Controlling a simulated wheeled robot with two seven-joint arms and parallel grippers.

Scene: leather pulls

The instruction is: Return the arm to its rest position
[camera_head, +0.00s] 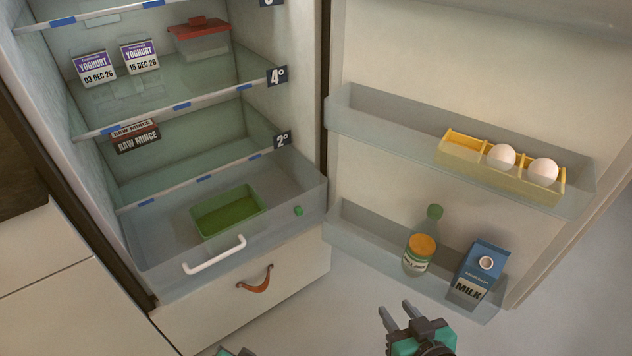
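My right gripper (396,318) shows at the bottom edge, right of centre. Its two dark fingers stand apart with nothing between them. It is in front of the open fridge, below the lower door shelf. A small piece of my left gripper (235,352) shows at the bottom edge, left of centre; its fingers are mostly out of frame. The leather pull (254,280), a brown strap, hangs on the white drawer front (215,310) below the fridge. Neither gripper touches it.
The fridge door stands open at right, with an egg holder (456,155), a jar (419,255), a bottle (434,213) and a milk carton (480,268). Inside are yoghurts (140,57), a red-lidded box (200,42), raw mince (136,137) and a clear drawer (160,247) holding a green tray (228,211).

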